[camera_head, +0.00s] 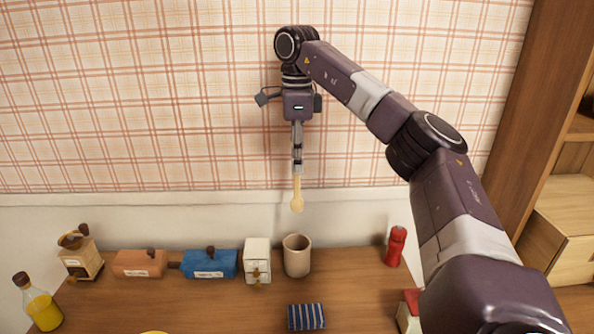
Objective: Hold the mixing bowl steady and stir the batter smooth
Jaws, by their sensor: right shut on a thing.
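My right gripper (297,168) points straight down and is shut on a wooden spoon (297,196). The spoon hangs with its rounded end down, above a beige cup (297,256) and apart from it. A thin yellow edge (155,332) shows at the bottom of the picture; it may be the rim of the mixing bowl, but too little shows to tell. No batter is visible. My left gripper is not in view.
On the wooden table (210,300) stand an oil bottle (42,309), a coffee grinder (80,257), an orange box (139,264), a blue box (209,264), a small white drawer unit (257,261) and a red pepper mill (395,246). A striped cloth (306,316) lies in front.

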